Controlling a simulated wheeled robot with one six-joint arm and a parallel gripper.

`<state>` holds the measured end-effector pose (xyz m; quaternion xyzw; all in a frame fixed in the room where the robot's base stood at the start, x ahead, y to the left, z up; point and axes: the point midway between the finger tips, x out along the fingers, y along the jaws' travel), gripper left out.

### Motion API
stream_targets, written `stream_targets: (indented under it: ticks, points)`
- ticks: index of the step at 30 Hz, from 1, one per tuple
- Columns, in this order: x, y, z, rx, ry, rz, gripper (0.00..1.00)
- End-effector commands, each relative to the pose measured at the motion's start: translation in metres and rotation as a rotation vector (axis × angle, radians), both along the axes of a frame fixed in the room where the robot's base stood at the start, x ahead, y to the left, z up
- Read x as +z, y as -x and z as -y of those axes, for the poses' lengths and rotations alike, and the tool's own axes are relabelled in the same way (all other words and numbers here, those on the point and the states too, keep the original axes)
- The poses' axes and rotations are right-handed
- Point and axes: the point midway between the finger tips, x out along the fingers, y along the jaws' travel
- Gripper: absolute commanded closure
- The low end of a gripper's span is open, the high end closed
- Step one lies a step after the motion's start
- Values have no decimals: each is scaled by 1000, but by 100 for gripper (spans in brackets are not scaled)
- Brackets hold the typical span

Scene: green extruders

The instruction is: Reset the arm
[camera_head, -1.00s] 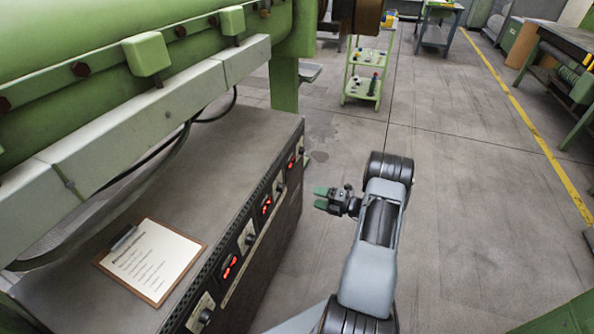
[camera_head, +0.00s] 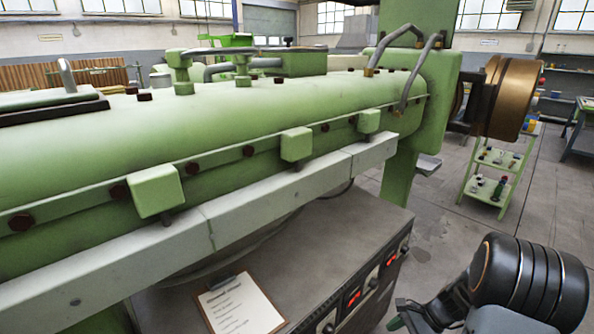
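My arm shows in the lower right corner of the head view, with a black ribbed joint and a grey link cut off by the bottom edge. My gripper (camera_head: 400,318) is at the bottom edge, beside the front of the control cabinet (camera_head: 372,225). Only part of it shows, with a bit of green fingertip, and I cannot tell whether its fingers are open or shut. I see nothing held in it.
A large green extruder (camera_head: 230,130) fills the left and middle. A clipboard (camera_head: 238,305) lies on the cabinet top. A green shelf cart (camera_head: 497,172) stands at the right behind my arm. Grey floor (camera_head: 435,235) is clear between cabinet and cart.

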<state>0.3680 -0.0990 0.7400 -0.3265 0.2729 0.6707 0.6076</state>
Motion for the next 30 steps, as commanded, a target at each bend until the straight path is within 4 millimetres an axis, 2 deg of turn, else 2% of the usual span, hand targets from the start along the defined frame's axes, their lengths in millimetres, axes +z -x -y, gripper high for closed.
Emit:
stream_targets:
  ticks: [1,6,9,12,15,21,24,27,30]
  points:
    - [33,7,-8,161,79,80,36]
    - [106,31,-27,683,315,309,36]
    - [147,41,-38,930,440,419,36]
    - [184,50,-49,1102,549,509,36]
    - [215,58,-62,1200,633,583,36]
    - [263,65,-86,1279,722,726,36]
    - [279,66,-94,1297,744,778,36]
    - [286,66,-100,1311,750,803,36]
    - [285,66,-102,1319,745,804,36]
